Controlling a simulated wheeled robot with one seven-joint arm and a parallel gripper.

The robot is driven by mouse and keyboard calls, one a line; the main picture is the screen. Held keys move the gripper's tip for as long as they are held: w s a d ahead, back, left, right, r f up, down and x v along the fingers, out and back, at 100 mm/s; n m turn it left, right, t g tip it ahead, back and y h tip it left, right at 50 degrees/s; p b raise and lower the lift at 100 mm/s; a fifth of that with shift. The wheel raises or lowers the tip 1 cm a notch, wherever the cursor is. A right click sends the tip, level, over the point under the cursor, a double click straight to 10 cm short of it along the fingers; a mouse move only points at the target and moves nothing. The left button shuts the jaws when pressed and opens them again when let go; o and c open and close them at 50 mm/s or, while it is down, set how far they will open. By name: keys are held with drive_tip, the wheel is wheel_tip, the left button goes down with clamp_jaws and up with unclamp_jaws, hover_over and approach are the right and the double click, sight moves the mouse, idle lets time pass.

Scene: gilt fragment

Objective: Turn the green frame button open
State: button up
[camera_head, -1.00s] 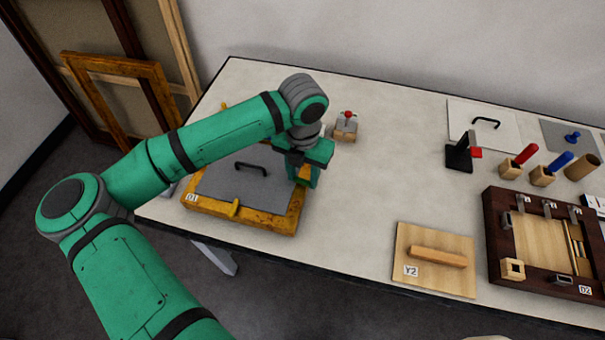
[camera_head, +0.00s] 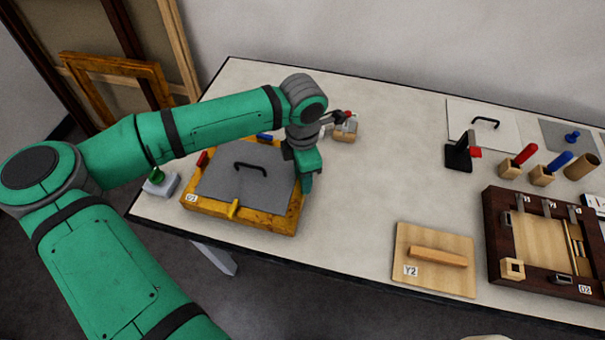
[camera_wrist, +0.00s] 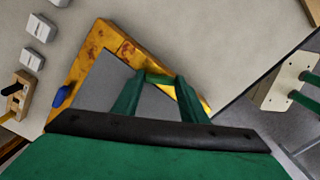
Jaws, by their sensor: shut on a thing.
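The gilt frame (camera_head: 255,221), labelled D1, lies flat on the table with a grey panel (camera_head: 228,188) inside it. My gripper (camera_head: 306,183) is down at the frame's right side. In the wrist view, my gripper (camera_wrist: 157,90) is shut on the green button (camera_wrist: 158,78), a short green bar seen between the two fingers at the frame's edge. In the head view the gripper hides this button. The red button (camera_head: 202,160) is on the left side, the yellow button (camera_head: 234,209) on the front side and the blue button (camera_head: 265,136) on the back side.
A block with a green knob (camera_head: 158,177) sits left of the frame. A wooden board Y2 (camera_head: 440,281) and a dark frame D2 (camera_head: 497,237) lie to the right. The table's middle is clear.

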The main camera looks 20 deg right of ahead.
drive_tip(key=m, duration=0.6)
drive_tip(key=shift+a, duration=0.2)
drive_tip(key=shift+m, duration=0.3)
drive_tip(key=o, duration=1)
drive_tip(key=shift+d, duration=0.1)
drive_tip(key=shift+o, duration=0.2)
wheel_tip(320, 180, up, 11)
drive_tip(key=shift+f, duration=0.1)
